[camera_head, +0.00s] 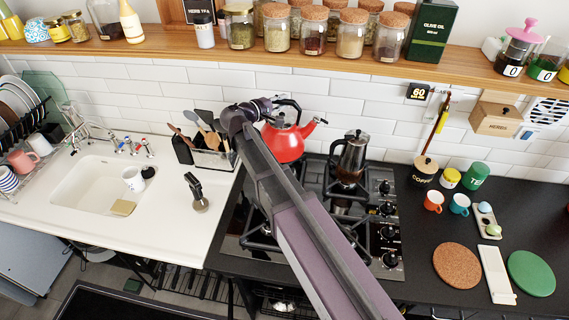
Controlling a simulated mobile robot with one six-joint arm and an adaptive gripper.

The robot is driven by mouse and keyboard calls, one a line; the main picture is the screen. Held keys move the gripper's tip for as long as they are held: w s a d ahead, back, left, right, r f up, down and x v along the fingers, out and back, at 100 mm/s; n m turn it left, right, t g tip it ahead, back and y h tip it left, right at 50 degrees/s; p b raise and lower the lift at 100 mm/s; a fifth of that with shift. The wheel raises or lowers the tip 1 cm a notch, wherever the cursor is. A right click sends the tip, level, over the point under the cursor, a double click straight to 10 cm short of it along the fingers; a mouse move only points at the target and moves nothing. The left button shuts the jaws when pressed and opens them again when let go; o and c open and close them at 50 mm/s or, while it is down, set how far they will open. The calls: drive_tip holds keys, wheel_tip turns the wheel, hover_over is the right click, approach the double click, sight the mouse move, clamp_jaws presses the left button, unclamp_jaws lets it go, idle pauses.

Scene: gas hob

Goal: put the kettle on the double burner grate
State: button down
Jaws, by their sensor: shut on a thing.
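The red kettle (284,143) is upright at the back of the gas hob, its spout to the right and its dark handle arching over the top. My gripper (273,104) is shut on the kettle's handle from the left. My arm crosses the hob from the lower right and hides much of its middle. Black grates (262,228) show on both sides of the arm. I cannot tell whether the kettle's base touches a grate or hangs just above it, and which grate is the double one is not clear.
A shelf of jars (348,34) runs above. The white counter around the sink (95,187) has free room in front.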

drive_tip(key=shift+d+f, duration=0.1)
idle(0.3)
wheel_tip(320, 180, down, 6)
drive_tip(key=b, duration=0.6)
drive_tip(key=shift+f+b, duration=0.1)
drive_tip(key=shift+b, duration=0.2)
idle(0.3)
drive_tip(key=shift+f+b, duration=1.75)
drive_tip(key=shift+f, duration=0.1)
drive_tip(key=c, duration=0.5)
unclamp_jaws()
drive_tip(key=shift+s, duration=0.1)
drive_tip(key=p+v, duration=0.2)
drive_tip(key=v, duration=1)
